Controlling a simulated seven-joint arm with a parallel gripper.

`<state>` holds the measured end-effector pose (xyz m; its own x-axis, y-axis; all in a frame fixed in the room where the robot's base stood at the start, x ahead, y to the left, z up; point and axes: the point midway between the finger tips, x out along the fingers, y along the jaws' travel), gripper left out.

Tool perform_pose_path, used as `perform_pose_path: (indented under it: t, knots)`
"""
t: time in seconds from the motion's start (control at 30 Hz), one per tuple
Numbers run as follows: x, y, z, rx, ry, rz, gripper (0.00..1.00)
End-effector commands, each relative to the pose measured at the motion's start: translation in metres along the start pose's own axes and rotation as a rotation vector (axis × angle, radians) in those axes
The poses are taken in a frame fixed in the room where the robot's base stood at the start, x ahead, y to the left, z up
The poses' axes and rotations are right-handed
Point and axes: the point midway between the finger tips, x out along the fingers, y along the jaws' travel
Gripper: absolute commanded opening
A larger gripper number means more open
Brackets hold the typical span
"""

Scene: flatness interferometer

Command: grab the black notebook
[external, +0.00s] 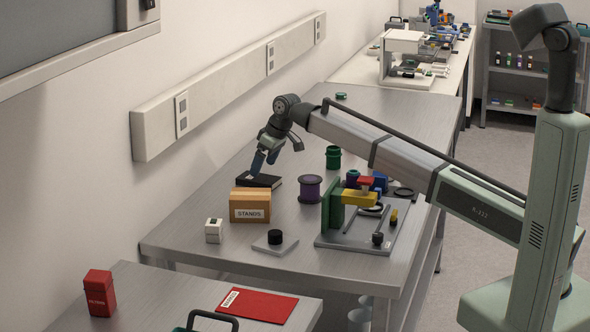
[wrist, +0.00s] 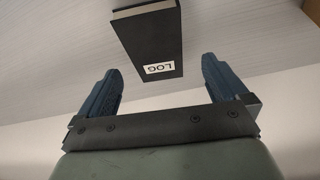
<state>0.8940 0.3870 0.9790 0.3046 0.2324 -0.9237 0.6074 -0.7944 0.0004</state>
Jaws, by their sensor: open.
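The black notebook (external: 262,180) lies flat on the metal table, behind the orange box in the external view. In the wrist view the notebook (wrist: 147,38) shows a white label reading LOG near its close end. My gripper (external: 264,163) hangs just above the notebook's left part in the external view. In the wrist view my gripper's two blue fingers (wrist: 160,85) are apart, with nothing between them. The notebook lies beyond the fingertips, roughly in line with the gap. I cannot tell the exact height of the fingers above it.
An orange box labelled STANDS (external: 250,206) stands just in front of the notebook. A purple spool (external: 310,189) and a green jar (external: 333,157) stand to its right. A fixture with a green plate (external: 333,205) is further right. The table (external: 200,215) is clear left of the notebook.

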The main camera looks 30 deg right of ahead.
Motion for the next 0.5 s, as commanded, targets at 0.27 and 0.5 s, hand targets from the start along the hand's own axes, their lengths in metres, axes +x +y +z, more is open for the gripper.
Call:
perform_pose_path:
  t: [0.27,0.5]
  knots:
    - [0.034,0.005,0.000,0.000,-0.001,-0.001,1.00]
    - [0.047,0.005,0.001,0.001,-0.001,0.000,1.00]
